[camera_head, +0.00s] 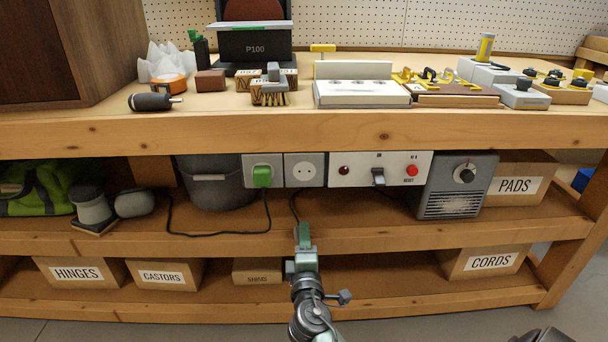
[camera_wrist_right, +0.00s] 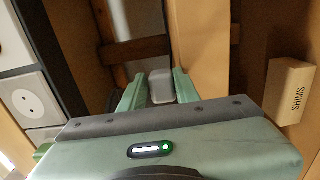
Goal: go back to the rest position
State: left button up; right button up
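My right gripper (camera_head: 303,232) is in front of the lower shelf, below the socket panel, pointing away from the camera. In the wrist view its two green fingers (camera_wrist_right: 159,85) stand apart. A small grey block (camera_wrist_right: 160,88) shows in the gap between them; I cannot tell whether it touches the fingers. A dark cord (camera_head: 293,207) runs down from under the panel towards the fingertips. My left gripper is not in view.
A green plug (camera_head: 262,176) sits in the left socket; the right socket (camera_head: 304,170) is empty. The bench top (camera_head: 230,125) overhangs above. A SHIMS box (camera_head: 257,271) stands on the bottom shelf left of my right arm.

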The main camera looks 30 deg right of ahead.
jog(key=shift+v, duration=1.95)
jog(key=shift+s, duration=0.1)
